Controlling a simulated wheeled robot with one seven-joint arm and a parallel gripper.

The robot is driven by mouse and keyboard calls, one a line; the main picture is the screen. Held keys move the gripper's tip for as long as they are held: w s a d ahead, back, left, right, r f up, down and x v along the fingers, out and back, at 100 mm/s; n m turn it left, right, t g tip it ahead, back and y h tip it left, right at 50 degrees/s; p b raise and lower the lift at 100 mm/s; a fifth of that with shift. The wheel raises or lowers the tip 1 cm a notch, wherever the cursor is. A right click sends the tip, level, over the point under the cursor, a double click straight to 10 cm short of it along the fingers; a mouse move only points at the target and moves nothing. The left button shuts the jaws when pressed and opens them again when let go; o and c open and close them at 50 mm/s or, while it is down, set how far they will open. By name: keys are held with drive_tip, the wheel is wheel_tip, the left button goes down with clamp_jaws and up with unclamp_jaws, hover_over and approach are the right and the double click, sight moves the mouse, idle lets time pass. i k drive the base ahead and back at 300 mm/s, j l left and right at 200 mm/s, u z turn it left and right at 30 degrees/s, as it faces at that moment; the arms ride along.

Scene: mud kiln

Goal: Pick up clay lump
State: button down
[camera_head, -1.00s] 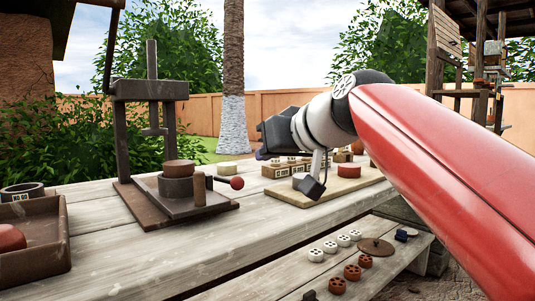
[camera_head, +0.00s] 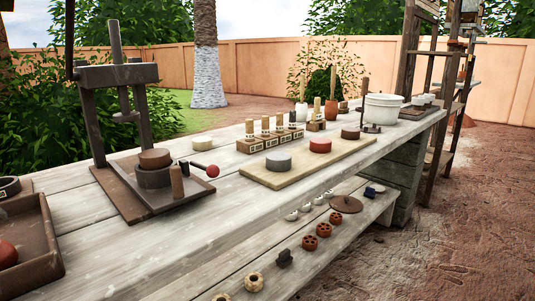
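Several round lumps that look like clay are in the head view, and I cannot tell which one the task means. A grey lump (camera_head: 278,162), a red lump (camera_head: 320,146) and a dark brown lump (camera_head: 350,133) sit apart in a row on a pale board (camera_head: 262,178). Another reddish lump (camera_head: 7,254) lies in the brown tray (camera_head: 50,262) at the left edge, partly cut off by the picture. A brown disc (camera_head: 155,158) rests on top of the press's round mould (camera_head: 153,178). My gripper and arm are not in view.
The wooden press (camera_head: 118,75) stands tall at the left of the bench (camera_head: 215,215). A red-ended handle (camera_head: 211,171) sticks out from it. Stamps (camera_head: 265,127) stand behind the board, and a white pot (camera_head: 382,109) is farther right. A lower shelf (camera_head: 300,262) holds small wheels.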

sight(156, 158)
drive_tip(key=u, duration=1.35)
